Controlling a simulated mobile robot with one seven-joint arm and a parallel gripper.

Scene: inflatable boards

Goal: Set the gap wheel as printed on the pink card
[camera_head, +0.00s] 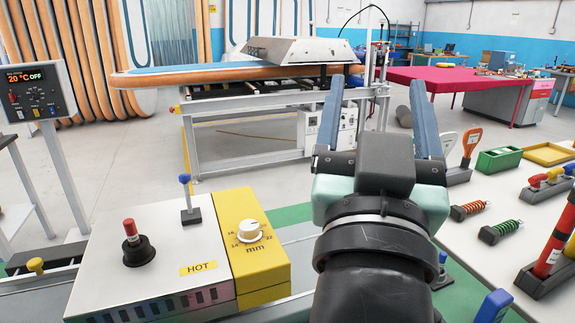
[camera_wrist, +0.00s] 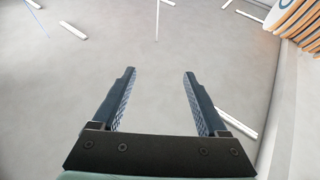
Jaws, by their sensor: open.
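The gap wheel (camera_head: 249,230) is a small white knob on top of the yellow box (camera_head: 262,262), at the lower left of centre in the head view. A scale with numbers and "mm" is printed around it; its exact setting is too small to read. No pink card that I can make out is in view. My gripper (camera_head: 376,82) is open and empty, raised to the right of the wheel with its fingers pointing away. In the wrist view my gripper (camera_wrist: 159,73) shows only floor between its spread fingers.
Beside the yellow box is a white housing (camera_head: 150,260) marked HOT, with a red-topped stick (camera_head: 137,245) and a blue-topped lever (camera_head: 189,200). A display (camera_head: 35,90) reads 20 °C OFF. Springs (camera_head: 500,230) and coloured handles lie on the right bench. A board table (camera_head: 250,75) stands behind.

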